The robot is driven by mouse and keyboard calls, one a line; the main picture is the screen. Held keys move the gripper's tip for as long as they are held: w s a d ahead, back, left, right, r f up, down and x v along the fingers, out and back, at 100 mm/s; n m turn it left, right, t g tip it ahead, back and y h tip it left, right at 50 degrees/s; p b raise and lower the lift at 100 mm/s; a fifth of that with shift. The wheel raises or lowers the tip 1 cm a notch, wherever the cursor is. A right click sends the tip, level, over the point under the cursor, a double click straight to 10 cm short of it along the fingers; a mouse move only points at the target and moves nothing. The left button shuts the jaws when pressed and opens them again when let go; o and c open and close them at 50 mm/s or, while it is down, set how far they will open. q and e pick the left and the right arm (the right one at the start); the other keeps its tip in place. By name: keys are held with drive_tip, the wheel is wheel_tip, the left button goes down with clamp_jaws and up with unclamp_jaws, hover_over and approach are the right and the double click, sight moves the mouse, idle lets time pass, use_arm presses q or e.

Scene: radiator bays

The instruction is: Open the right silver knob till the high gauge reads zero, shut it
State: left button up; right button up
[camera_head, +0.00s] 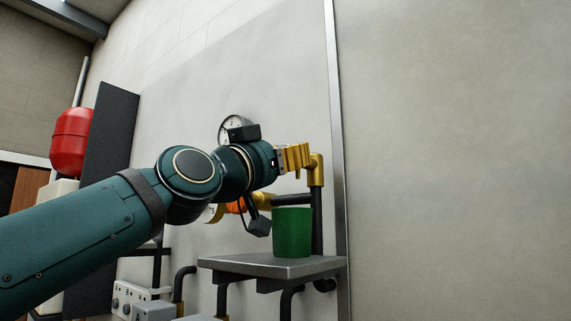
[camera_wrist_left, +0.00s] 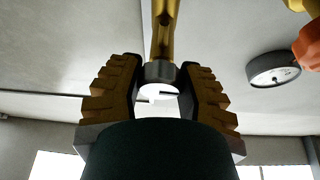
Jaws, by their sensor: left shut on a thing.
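My left gripper (camera_head: 296,157) reaches in from the left to a brass elbow fitting (camera_head: 316,171) on top of a dark pipe. In the left wrist view its two ridged fingers (camera_wrist_left: 160,88) are shut around a short silver knob (camera_wrist_left: 160,71) with a bright, slotted end face. The knob sits on the end of a brass fitting (camera_wrist_left: 164,30). In the head view the knob is hidden by the fingers. A round gauge (camera_head: 231,125) shows behind my wrist, partly covered; its reading is too small to make out. A gauge (camera_wrist_left: 273,70) also shows at the wrist view's right.
A green cup (camera_head: 292,232) stands on a grey shelf (camera_head: 255,264) below my gripper. An orange part (camera_head: 235,207) and brass fittings lie behind my wrist. A red tank (camera_head: 72,142) is at the far left. The wall on the right is bare.

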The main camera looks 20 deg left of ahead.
use_arm(q)
drive_tip(key=m+h+b, duration=0.1)
drive_tip(key=m+b, duration=0.2)
drive_tip(key=shift+f+m+g+h, duration=0.2)
drive_tip(key=shift+m+g+h, duration=0.1)
drive_tip(key=shift+g+h, duration=0.1)
drive_tip(key=shift+r+m+g+h+b, duration=0.1)
drive_tip(key=shift+m+g+h+b, duration=0.5)
drive_tip(key=shift+m, duration=1.3)
drive_tip(key=shift+r+m+g+h, duration=0.15)
drive_tip(key=shift+m+g+h, duration=0.35)
drive_tip(key=shift+m, duration=0.7)
drive_tip(key=shift+r+m+g+p, duration=0.1)
drive_tip(key=shift+m+g+p, duration=0.35)
drive_tip(key=shift+m, duration=0.65)
drive_tip(key=shift+m+g+h+p, duration=0.3)
drive_tip(key=shift+m+g+p, duration=0.55)
drive_tip(key=shift+m, duration=1.15)
use_arm(e)
drive_tip(key=shift+a+f, duration=0.1)
drive_tip(key=shift+f, duration=1.45)
use_arm(q)
drive_tip(key=o, duration=1.2)
